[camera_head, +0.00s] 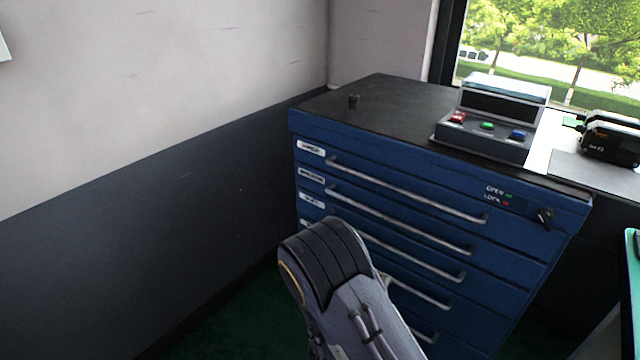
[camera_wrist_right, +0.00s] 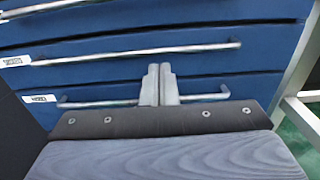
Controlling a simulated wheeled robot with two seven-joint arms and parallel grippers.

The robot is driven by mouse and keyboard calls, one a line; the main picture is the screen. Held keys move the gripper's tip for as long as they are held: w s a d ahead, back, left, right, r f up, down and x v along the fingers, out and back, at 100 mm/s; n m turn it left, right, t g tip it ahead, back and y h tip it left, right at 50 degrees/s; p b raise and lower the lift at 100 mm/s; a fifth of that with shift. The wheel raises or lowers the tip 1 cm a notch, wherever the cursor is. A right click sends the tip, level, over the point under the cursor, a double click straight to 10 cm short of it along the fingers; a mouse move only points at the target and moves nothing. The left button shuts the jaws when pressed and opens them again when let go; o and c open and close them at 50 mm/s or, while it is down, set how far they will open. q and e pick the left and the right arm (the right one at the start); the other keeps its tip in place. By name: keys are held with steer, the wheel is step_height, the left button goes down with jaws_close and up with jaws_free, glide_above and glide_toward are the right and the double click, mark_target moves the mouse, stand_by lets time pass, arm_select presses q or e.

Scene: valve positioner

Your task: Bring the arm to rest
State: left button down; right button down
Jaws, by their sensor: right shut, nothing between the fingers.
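My right arm (camera_head: 345,285) rises from the bottom of the head view in front of the cabinet. Its fingers cannot be made out there. In the right wrist view my right gripper (camera_wrist_right: 160,84) is shut and empty, its two fingertips together. They overlap a drawer handle (camera_wrist_right: 105,103) in the picture; I cannot tell whether they touch it. The blue drawer cabinet (camera_head: 400,175) has several drawers, all looking shut, and it also fills the back of the right wrist view (camera_wrist_right: 130,27). My left gripper is not in view.
A dark device (camera_head: 610,137) sits at the right by the window. The grey wall (camera_head: 150,240) bounds the left side.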

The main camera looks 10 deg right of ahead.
steer(key=s+d+r+m+g+y, duration=0.1)
steer(key=s+d+r+m+g, duration=0.2)
steer(key=s+d+m+g, duration=0.65)
steer(key=s+a+r+m+g+y, duration=0.1)
steer(key=s+a+m+y, duration=0.3)
steer(key=s+m+y, duration=0.25)
steer(key=s+a+r+m+g+y, duration=0.1)
steer(key=s+a+m+g+y, duration=0.15)
steer(key=s+m+y, duration=0.35)
steer(key=s+a+r+m+t+y, duration=0.35)
steer(key=a+r+m+t, duration=0.25)
steer(key=a+r+t, duration=0.2)
step_height(320, 180, up, 18)
steer(key=g+p, duration=0.1)
steer(key=p, duration=1.7)
steer(key=shift+w+y, duration=0.2)
steer(key=shift+y, duration=0.1)
steer(key=shift+f, duration=0.15)
steer(key=c, duration=2.1)
jaws_free()
